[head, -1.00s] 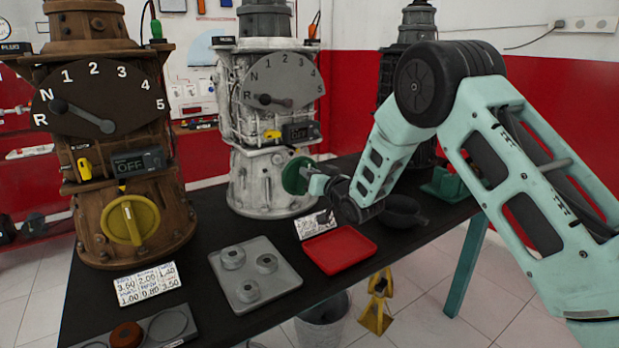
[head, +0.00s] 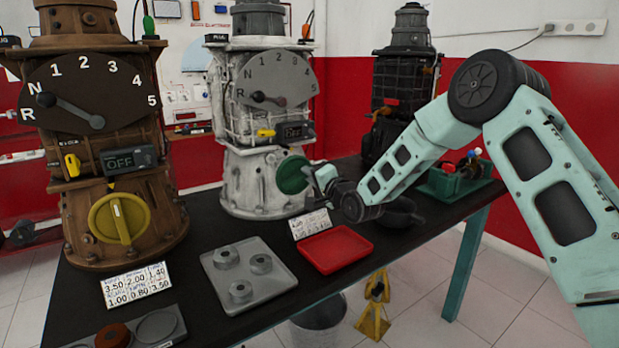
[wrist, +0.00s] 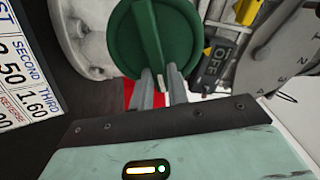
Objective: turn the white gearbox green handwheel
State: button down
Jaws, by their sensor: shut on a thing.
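The white gearbox (head: 262,185) stands on the black bench in the middle of the head view. Its green handwheel (head: 293,174) faces right, towards my gripper (head: 312,180). In the wrist view, the green handwheel (wrist: 165,40) fills the top middle, with a raised bar across its face. My gripper's two fingers (wrist: 160,88) are shut on the lower end of that bar. The exact contact is partly hidden. The gearbox's grey dial (head: 275,80) has a lever near N and R. The small display (wrist: 208,62) beside it appears to read OFF.
A brown gearbox (head: 110,190) with a yellow handwheel stands at left, a dark gearbox (head: 405,85) behind. A red tray (head: 335,249), a grey tray (head: 248,277) with cylinders and a number card (head: 312,223) lie in front. A green bin (head: 455,185) is at right.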

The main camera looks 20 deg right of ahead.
jog(key=shift+d+f+m+b, duration=0.15)
jog(key=shift+f+m, duration=0.25)
jog(key=shift+m, duration=1.3)
jog(key=shift+a+f+m+b, duration=0.1)
jog(key=shift+f+m+b, duration=0.25)
jog(key=shift+m, duration=1.35)
jog(key=shift+f, duration=0.1)
jog(key=c, duration=1.4)
grip_release()
jog(key=shift+o, duration=0.2)
jog(key=v, duration=1.7)
jog(key=shift+s, duration=0.2)
